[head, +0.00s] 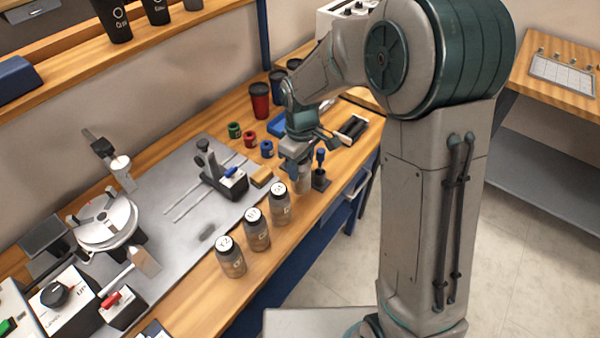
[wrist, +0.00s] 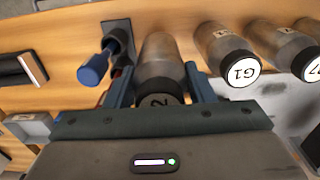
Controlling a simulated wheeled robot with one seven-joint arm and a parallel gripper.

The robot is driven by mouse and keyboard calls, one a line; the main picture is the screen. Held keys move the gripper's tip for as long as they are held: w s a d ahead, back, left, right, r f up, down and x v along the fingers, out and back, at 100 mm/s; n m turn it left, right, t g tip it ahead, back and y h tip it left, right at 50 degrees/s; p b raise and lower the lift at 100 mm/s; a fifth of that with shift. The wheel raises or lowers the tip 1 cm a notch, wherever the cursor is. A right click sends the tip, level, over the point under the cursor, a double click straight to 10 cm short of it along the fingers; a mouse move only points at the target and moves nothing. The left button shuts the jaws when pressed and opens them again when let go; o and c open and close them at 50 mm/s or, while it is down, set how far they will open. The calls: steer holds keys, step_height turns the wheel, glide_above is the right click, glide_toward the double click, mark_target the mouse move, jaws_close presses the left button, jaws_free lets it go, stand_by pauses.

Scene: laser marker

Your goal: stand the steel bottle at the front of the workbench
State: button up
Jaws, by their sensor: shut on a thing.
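A steel bottle (wrist: 158,58) with a dark cap and a partly hidden label stands between the fingers of my gripper (wrist: 158,82) in the wrist view. In the head view my gripper (head: 303,166) is over the front part of the workbench (head: 200,300), and the lower part of the bottle (head: 304,184) shows below the fingers. The gripper is shut on the bottle. The bottle looks about upright. I cannot tell whether its base touches the bench top.
Similar bottles stand in a row along the front edge: one (head: 280,205) nearest my gripper, then another (head: 256,230) and another (head: 231,257). A blue-handled tool in a dark holder (head: 320,178) stands close to the right. A grey mat (head: 185,245) with a slide fixture lies behind.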

mark_target(301, 175)
steer(key=shift+f, duration=2)
steer(key=shift+f, duration=0.1)
steer(key=o, duration=1)
steer(key=shift+f, duration=0.1)
steer(key=shift+o, duration=0.2)
step_height(301, 175, up, 13)
steer(key=shift+f, duration=0.2)
steer(key=s+d+r+m+t, duration=0.1)
steer(key=s+d+r+m, duration=0.1)
steer(key=s+d+m, duration=0.3)
steer(key=s+d+r+m+t, duration=0.2)
steer(key=s+d+m, duration=0.3)
steer(key=s, duration=0.9)
steer(key=shift+d+r, duration=0.2)
steer(key=shift+d, duration=1.7)
